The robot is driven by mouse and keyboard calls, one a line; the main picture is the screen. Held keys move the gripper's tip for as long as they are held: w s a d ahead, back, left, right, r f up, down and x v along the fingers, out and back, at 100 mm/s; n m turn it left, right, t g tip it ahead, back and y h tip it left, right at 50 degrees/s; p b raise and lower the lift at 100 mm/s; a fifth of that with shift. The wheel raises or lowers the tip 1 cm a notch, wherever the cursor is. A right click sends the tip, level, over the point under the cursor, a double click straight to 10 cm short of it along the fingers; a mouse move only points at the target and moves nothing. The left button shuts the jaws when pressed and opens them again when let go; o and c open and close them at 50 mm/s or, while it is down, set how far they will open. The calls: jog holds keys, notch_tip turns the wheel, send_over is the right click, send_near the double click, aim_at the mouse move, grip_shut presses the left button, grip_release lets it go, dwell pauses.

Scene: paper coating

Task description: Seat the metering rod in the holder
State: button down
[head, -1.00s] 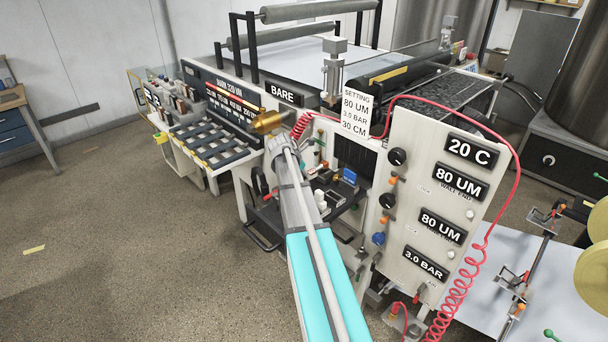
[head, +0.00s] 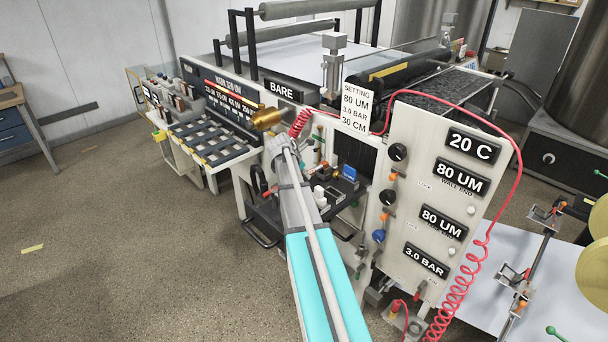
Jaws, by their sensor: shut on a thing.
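My gripper (head: 279,143) is at the end of my arm, in the middle of the head view, in front of the coating machine. It is shut on a brass-coloured round piece (head: 266,118), which sticks out beyond the fingertips to the left. This may be an end of the metering rod; the rest of it is not clear to see. The piece is held up in front of the white frame below the BARE sign (head: 285,92). I cannot tell the rod holder apart from the machine's other parts.
A rack (head: 210,138) with several dark slots stands to the left. A white control panel (head: 440,200) with a coiled red hose (head: 452,300) is to the right. A setting card (head: 356,110) hangs right of my gripper.

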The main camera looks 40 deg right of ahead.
jog(key=shift+f+b, duration=1.15)
jog(key=shift+f, duration=0.1)
jog(key=shift+c, duration=2.1)
grip_release()
jog(key=shift+r, duration=0.2)
notch_tip(320, 180, up, 10)
jog(key=p, duration=1)
jog(key=shift+f, duration=0.2)
jog(key=shift+a, duration=0.15)
